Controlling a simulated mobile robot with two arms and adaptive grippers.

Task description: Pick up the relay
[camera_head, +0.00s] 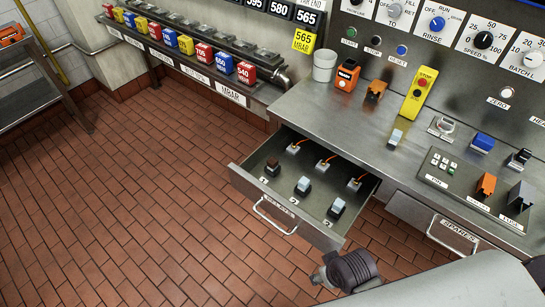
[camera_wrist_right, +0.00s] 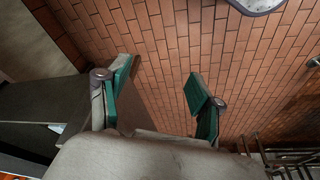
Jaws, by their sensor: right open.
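Several small relay-like blocks sit in the open drawer in the head view. The front row has a dark brown block (camera_head: 272,167), a pale grey-blue block (camera_head: 303,186) and another grey-blue block (camera_head: 336,208). I cannot tell which one is the relay. A similar small pale block (camera_head: 396,137) stands on the bench top. My right gripper (camera_wrist_right: 157,84) is open and empty in the right wrist view, its green pads apart above the brick floor. Its fingers do not show in the head view. My left gripper is not in view.
The drawer (camera_head: 240,178) is pulled out from the steel bench (camera_head: 330,118). Its back row holds several pale blocks with orange wires. A closed drawer with a handle (camera_head: 452,235) is to its right. A control panel (camera_head: 420,55) stands behind. The tiled floor (camera_head: 130,210) is clear at left.

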